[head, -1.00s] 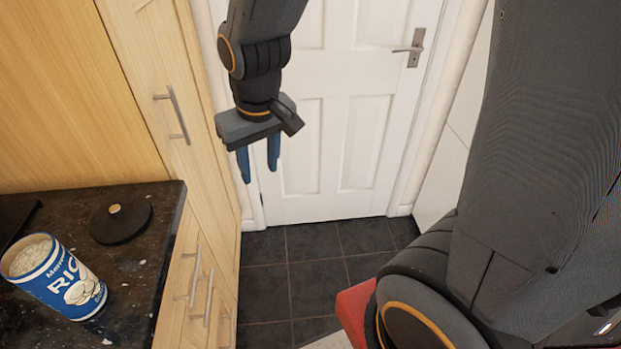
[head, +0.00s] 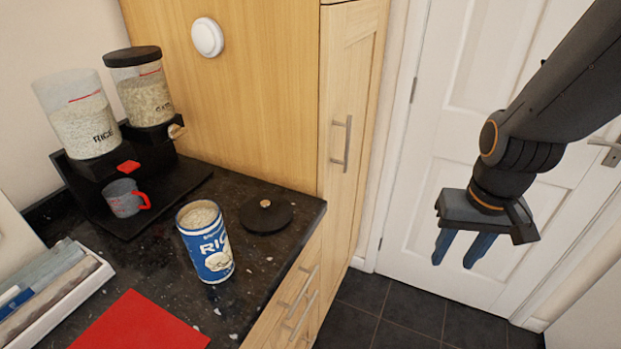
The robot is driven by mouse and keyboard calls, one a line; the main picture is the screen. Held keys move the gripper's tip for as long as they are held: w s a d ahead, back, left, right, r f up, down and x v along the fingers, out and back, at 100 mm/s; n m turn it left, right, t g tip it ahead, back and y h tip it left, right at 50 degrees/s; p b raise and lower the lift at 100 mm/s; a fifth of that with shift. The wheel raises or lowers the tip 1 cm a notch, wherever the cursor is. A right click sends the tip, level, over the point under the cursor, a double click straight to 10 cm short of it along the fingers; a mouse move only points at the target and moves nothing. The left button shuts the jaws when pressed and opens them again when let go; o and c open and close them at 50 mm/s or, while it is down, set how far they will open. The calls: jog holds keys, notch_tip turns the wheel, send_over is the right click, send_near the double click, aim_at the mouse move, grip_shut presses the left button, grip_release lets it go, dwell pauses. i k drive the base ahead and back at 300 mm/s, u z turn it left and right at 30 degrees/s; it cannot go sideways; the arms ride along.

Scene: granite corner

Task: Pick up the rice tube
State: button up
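The rice tube (head: 207,247) is a blue and white cylinder with "RICE" lettering. It stands upright and open-topped on the dark granite counter (head: 255,268), with pale grains showing at its rim. My gripper (head: 456,254) hangs at the right over the floor, in front of the white door, well apart from the tube. Its two blue fingers point down and stand apart with nothing between them.
A black lid (head: 280,216) with a knob lies beside the tube. Behind stand a two-container dispenser (head: 98,178) and a grey cup with red handle (head: 124,198). A red sheet (head: 135,325) and a white tray (head: 62,300) lie at left. A tall cabinet (head: 355,120) stands behind the counter's right end.

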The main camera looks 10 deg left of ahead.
aim_at(208, 244)
jog(key=u, duration=1.85)
